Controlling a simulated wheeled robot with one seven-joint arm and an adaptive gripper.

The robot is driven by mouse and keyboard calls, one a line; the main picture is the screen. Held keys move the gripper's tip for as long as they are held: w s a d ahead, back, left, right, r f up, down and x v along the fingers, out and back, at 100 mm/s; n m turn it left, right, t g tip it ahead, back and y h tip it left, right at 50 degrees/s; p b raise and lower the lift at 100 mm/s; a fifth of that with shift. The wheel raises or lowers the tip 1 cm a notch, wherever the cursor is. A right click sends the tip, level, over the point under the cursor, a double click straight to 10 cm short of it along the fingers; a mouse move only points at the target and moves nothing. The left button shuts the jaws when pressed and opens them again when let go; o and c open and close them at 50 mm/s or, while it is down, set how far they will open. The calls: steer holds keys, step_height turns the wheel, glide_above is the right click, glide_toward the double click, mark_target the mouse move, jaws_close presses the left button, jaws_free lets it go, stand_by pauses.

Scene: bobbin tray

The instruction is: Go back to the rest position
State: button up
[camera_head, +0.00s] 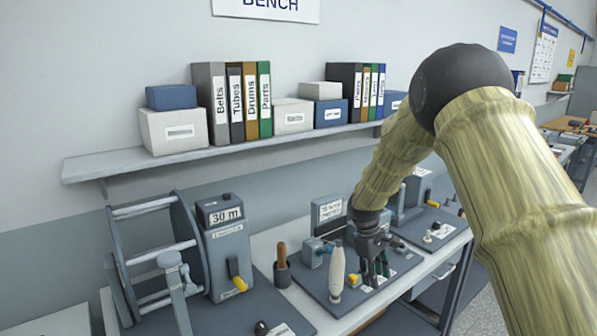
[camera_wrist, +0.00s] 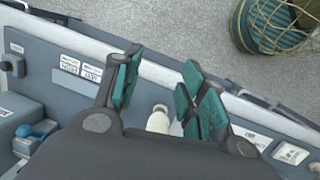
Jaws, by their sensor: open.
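My gripper (camera_head: 376,268) hangs low over the bench at the end of my arm, beside a white bobbin-like spindle (camera_head: 337,270) that stands upright to its left. In the wrist view my gripper (camera_wrist: 158,90) has its green-padded fingers spread apart with nothing between the pads. A white tip (camera_wrist: 159,119) shows lower down between the fingers; the rest of it is hidden by the gripper body. The bench (camera_head: 280,235) carries grey device plates under and around the gripper.
A grey winder marked 30 m (camera_head: 222,240) with a yellow handle stands at left. A shelf (camera_head: 130,168) with binders and boxes runs above the bench. More bench devices (camera_head: 415,200) stand behind my gripper. A green netted bin (camera_wrist: 268,22) stands on the floor beyond the bench edge.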

steer(key=s+f+y+b, duration=0.1)
steer(key=s+f, duration=0.3)
steer(key=f, duration=1)
steer(key=s+a+f+m+y+b, duration=0.1)
steer(key=s+f+m+y+b, duration=0.15)
steer(key=s+f, duration=1.5)
steer(key=s+f+m+b, duration=0.1)
steer(key=s+f+m, duration=0.2)
steer(key=s, duration=1.1)
steer(key=s+d+f+m+b, duration=0.1)
steer(key=s+f, duration=0.4)
steer(key=s, duration=1)
steer(key=shift+s+d+f+m+t+h+b, duration=0.15)
steer(key=shift+f+m+t+h+b, duration=0.3)
steer(key=shift+m+b, duration=0.5)
